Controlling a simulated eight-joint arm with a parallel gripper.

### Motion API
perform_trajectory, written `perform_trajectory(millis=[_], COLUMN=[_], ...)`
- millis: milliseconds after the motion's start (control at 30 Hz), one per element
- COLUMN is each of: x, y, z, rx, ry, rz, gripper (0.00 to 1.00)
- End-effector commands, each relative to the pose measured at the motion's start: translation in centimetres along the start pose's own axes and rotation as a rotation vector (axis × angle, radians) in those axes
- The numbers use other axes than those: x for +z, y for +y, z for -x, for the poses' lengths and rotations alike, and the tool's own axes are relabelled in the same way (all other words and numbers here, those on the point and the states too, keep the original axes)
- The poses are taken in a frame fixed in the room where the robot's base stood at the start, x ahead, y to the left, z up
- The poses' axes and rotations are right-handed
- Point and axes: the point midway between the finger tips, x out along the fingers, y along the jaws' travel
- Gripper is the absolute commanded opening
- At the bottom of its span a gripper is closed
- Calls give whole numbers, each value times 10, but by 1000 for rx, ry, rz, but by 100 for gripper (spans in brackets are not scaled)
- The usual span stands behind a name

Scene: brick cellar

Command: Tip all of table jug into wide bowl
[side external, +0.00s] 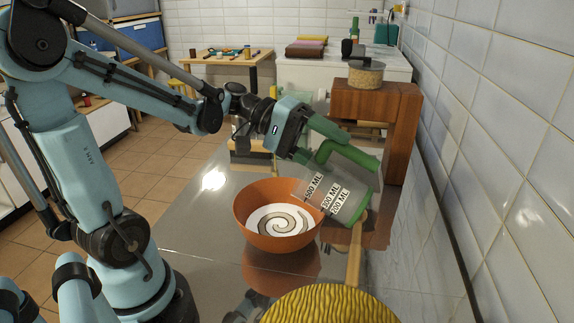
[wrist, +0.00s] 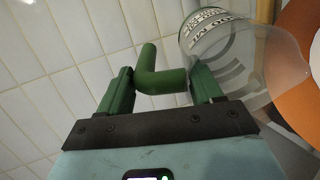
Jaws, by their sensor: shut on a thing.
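The table jug (side external: 340,188) is clear with a green handle and white labels marked in ML. It is tilted toward the left, with its mouth side by the right rim of the wide bowl. My gripper (side external: 300,150) is shut on the jug's green handle, which shows between the fingers in the wrist view (wrist: 160,80). The wide bowl (side external: 248,222) is orange and stands upright on the shiny table, with a white inside and a dark spiral. In the wrist view the jug (wrist: 240,55) is at the upper right, with the orange bowl (wrist: 295,90) beyond it. I cannot make out any contents in the jug.
A yellow ribbed object (side external: 328,305) is at the front edge of the picture. A wooden block stand (side external: 388,110) with a lidded jar (side external: 366,75) stands behind the jug. A white tiled wall (side external: 500,150) closes the right side. The table left of the bowl is clear.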

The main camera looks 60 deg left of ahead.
Motion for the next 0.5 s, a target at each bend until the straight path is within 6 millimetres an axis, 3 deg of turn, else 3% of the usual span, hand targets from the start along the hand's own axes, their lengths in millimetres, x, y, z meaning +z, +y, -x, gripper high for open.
perform_trajectory(millis=[500], x=[1], y=[19], z=[-31], rx=[-321], ry=[-5], rz=[-4], gripper=[12])
